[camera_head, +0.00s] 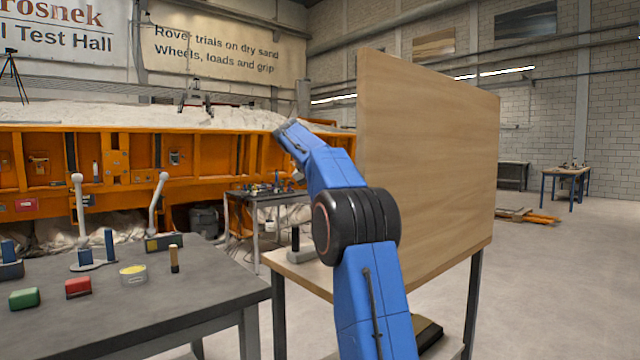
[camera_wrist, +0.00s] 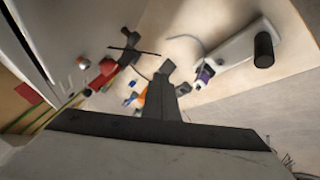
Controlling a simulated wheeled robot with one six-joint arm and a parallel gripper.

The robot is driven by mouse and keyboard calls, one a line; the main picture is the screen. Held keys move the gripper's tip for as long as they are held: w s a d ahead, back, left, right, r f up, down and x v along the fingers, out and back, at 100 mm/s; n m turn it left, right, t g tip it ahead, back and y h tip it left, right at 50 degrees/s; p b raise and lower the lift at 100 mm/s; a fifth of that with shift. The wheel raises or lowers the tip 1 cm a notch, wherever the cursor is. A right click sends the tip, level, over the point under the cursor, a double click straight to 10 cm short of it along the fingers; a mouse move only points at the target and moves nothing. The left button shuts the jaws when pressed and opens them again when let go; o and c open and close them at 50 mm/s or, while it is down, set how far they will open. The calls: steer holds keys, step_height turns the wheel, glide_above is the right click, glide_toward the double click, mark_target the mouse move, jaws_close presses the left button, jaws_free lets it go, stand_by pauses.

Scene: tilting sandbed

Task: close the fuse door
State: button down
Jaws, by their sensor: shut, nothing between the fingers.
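I cannot pick out a fuse door for certain in either view. An upright wooden board (camera_head: 430,150) stands on a wood-topped table (camera_head: 305,277) in the head view. I see one broad side of it; its other side is hidden. My blue arm passes in front of the board's left edge, and my gripper is not clear there. In the wrist view my gripper (camera_wrist: 167,72) shows as dark fingers at the middle, shut and empty. Below and beyond the fingers are small red, orange and purple parts, too blurred to name. I cannot tell whether the fingers touch anything.
A grey base with a black upright knob (camera_head: 295,240) sits on the wood-topped table; a similar black knob (camera_wrist: 264,48) shows in the wrist view. A dark table (camera_head: 190,290) at left holds a green block (camera_head: 24,298) and a red block (camera_head: 78,287). The right floor is mostly clear.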

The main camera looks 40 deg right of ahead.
steer(key=w+a+r, duration=0.2)
steer(key=a+r, duration=0.1)
steer(key=r, duration=0.2)
steer(key=shift+w+r, duration=0.25)
steer(key=shift+w, duration=0.1)
